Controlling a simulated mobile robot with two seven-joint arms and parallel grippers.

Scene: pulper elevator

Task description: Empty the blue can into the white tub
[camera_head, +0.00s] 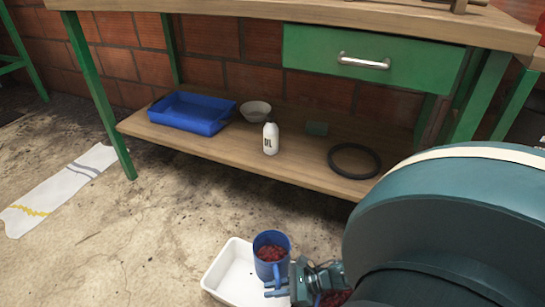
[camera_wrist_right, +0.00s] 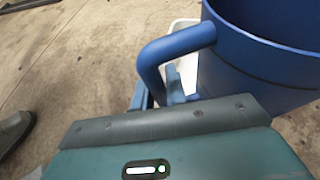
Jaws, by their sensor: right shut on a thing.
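The blue can (camera_head: 262,262) is upright and holds dark red berries. It is over or beside the right part of the white tub (camera_head: 213,278); I cannot tell its exact height. The visible part of the tub's inside is bare white. My right gripper (camera_head: 277,288) is shut on the can's handle. In the right wrist view the can (camera_wrist_right: 245,65) fills the upper right, with its handle coming down between the fingers (camera_wrist_right: 160,92). A bit of the tub (camera_wrist_right: 186,62) shows behind the handle. My left gripper is not in view.
A bench stands behind, with a green drawer (camera_head: 345,75). Its low wooden shelf (camera_head: 225,148) bears a blue tray (camera_head: 185,125), bowl (camera_head: 255,110), white bottle (camera_head: 270,140) and black ring (camera_head: 354,176). More red berries (camera_head: 335,297) show beside my gripper.

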